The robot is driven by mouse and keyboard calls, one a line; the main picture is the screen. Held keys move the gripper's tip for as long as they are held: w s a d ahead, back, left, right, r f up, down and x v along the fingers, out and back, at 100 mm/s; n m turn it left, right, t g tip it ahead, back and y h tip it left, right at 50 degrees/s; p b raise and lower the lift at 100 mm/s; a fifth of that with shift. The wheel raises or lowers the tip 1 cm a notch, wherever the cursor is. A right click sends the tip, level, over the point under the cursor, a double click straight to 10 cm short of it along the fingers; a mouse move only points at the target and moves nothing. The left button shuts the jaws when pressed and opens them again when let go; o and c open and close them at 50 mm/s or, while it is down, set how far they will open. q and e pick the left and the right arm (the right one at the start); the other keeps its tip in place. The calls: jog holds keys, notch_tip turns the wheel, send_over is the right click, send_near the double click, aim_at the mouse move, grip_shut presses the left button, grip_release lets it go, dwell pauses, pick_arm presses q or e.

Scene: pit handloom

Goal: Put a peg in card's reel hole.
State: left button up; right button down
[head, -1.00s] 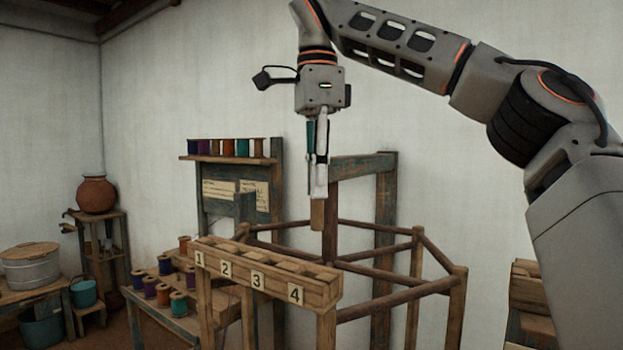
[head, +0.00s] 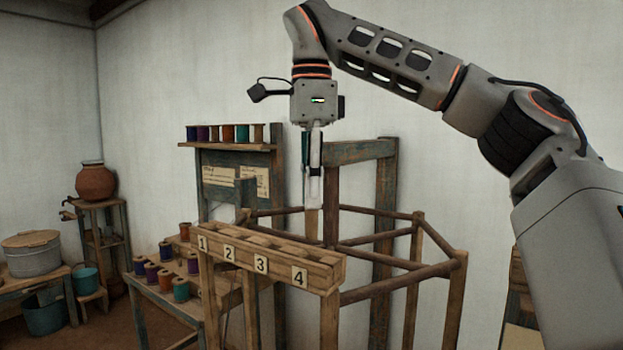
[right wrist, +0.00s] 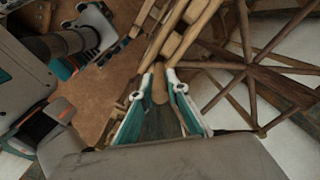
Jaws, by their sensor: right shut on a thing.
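My right gripper (head: 313,204) is shut on a wooden peg (head: 313,226), which hangs upright below the fingertips. In the right wrist view the peg (right wrist: 160,84) shows between the two fingertips. The peg's lower end meets the far top edge of a wooden rail (head: 320,276) in the head view, near the end numbered 4. I cannot tell if it is above, behind or in a hole. The rail has recesses along its top, with number plates 1 to 4 on its front. Paper cards (head: 255,182) hang on the back board; their writing is too small to read. My left gripper is not seen.
A shelf (head: 228,147) above the cards holds several coloured reels. More reels (head: 181,288) stand on a stepped stand left of the rail. A wooden bar frame (head: 405,275) stands behind and right of the rail. A clay pot (head: 95,182) and buckets are at far left.

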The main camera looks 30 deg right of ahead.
aim_at(311, 238)
jog(key=shift+f, duration=0.6)
jog(key=shift+f+b, duration=0.35)
jog(key=shift+f, duration=0.2)
jog(key=shift+f+b, duration=0.35)
jog(key=shift+f, duration=0.95)
jog(key=shift+f+b, duration=0.35)
jog(key=shift+f, duration=0.2)
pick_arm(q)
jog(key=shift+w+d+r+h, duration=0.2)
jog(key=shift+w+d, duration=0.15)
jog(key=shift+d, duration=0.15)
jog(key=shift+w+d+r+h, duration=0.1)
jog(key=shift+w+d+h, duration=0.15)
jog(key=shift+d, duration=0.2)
pick_arm(e)
jog(key=shift+f, duration=0.1)
